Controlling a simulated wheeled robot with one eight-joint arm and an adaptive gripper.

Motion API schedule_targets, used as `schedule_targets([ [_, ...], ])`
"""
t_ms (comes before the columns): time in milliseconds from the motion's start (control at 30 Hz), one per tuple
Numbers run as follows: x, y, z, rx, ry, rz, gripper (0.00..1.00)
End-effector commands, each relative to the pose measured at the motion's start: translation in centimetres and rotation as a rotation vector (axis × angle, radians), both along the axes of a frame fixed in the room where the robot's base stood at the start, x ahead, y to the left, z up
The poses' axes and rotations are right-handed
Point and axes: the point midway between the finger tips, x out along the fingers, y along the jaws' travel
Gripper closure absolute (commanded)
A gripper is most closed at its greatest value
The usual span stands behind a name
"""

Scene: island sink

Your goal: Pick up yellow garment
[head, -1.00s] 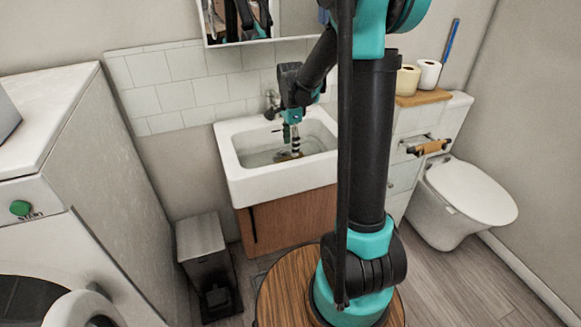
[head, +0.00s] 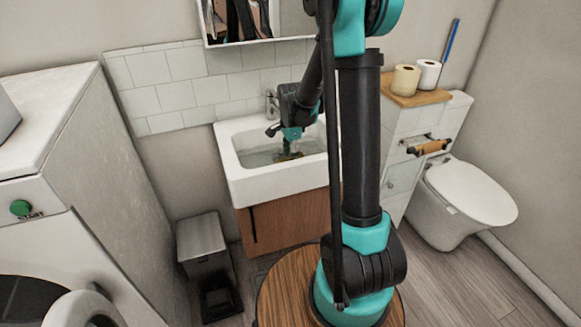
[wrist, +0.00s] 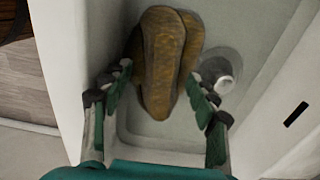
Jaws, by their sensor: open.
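The yellow garment (wrist: 163,55) is a folded, brownish-yellow cloth lying in the white sink basin. In the head view a small part of it (head: 288,156) shows under my gripper. My gripper (wrist: 160,88) is open in the wrist view, with one finger on each side of the garment's near end. I see no grip on the cloth. Whether the fingers touch it is not clear. In the head view my gripper (head: 290,148) reaches down into the sink, and its fingertips are hard to make out.
The sink (head: 238,178) has raised walls around the garment. A round drain fitting (wrist: 217,74) sits right of the garment. The tap (head: 271,104) stands at the back wall. A bin (head: 203,245) is on the floor left, a toilet (head: 470,195) right.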

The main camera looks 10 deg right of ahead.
Motion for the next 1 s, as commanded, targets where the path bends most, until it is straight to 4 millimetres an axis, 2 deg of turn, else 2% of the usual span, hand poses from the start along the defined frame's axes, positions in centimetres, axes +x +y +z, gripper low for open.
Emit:
schedule_targets([
  [667,0.0,0.0,-0.47,0.0,0.0,0.0,0.41],
  [933,0.0,0.0,-0.47,0.0,0.0,0.0,0.72],
  [1000,0.0,0.0,-0.46,0.0,0.0,0.0,0.75],
])
